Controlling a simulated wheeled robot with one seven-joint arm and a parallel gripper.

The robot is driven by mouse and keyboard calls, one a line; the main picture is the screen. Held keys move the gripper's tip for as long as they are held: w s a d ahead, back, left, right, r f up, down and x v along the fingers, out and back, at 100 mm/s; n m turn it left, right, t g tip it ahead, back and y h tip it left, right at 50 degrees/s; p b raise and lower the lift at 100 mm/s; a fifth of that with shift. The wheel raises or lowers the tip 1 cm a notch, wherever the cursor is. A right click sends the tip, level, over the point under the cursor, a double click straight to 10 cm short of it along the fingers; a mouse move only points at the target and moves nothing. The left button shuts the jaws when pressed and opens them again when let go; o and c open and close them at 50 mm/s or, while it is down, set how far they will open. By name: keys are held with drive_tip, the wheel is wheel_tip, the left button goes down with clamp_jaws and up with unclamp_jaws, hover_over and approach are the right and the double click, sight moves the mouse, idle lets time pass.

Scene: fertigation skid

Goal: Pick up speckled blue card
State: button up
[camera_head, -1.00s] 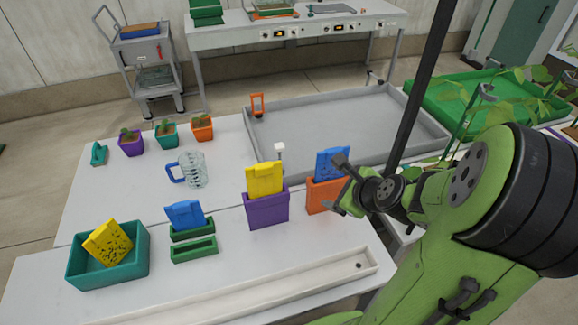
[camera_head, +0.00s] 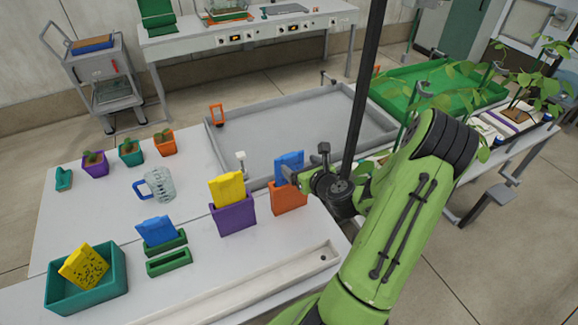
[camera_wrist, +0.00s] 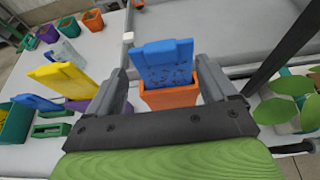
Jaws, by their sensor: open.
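The speckled blue card (camera_head: 289,165) stands upright in an orange holder (camera_head: 289,199) on the white table. In the wrist view the blue card (camera_wrist: 163,66) shows dark speckles on its face, and the orange holder (camera_wrist: 171,97) is below it. My gripper (camera_head: 305,168) is at the card, partly covering it in the head view. In the wrist view my gripper (camera_wrist: 160,72) is open, with one finger on each side of the card and gaps between. The card's lower part is hidden inside the holder.
A yellow card (camera_head: 228,189) stands in a purple holder (camera_head: 233,215) just left. Another blue card (camera_head: 157,231) sits in a green holder. A speckled yellow card (camera_head: 84,266) leans in a teal bin (camera_head: 94,293). A grey tray (camera_head: 290,125) lies behind, with a dark post (camera_head: 362,90) nearby.

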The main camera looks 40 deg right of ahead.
sight(291, 158)
drive_tip(key=x, duration=0.8)
drive_tip(key=shift+w+d+f, duration=0.1)
drive_tip(key=shift+w+d, duration=0.1)
drive_tip(key=shift+w, duration=0.15)
drive_tip(key=shift+s, duration=0.15)
drive_tip(key=shift+c, duration=1.4)
drive_tip(key=c, duration=1.1)
drive_tip(key=shift+o, duration=0.2)
drive_tip(key=shift+p, duration=0.3)
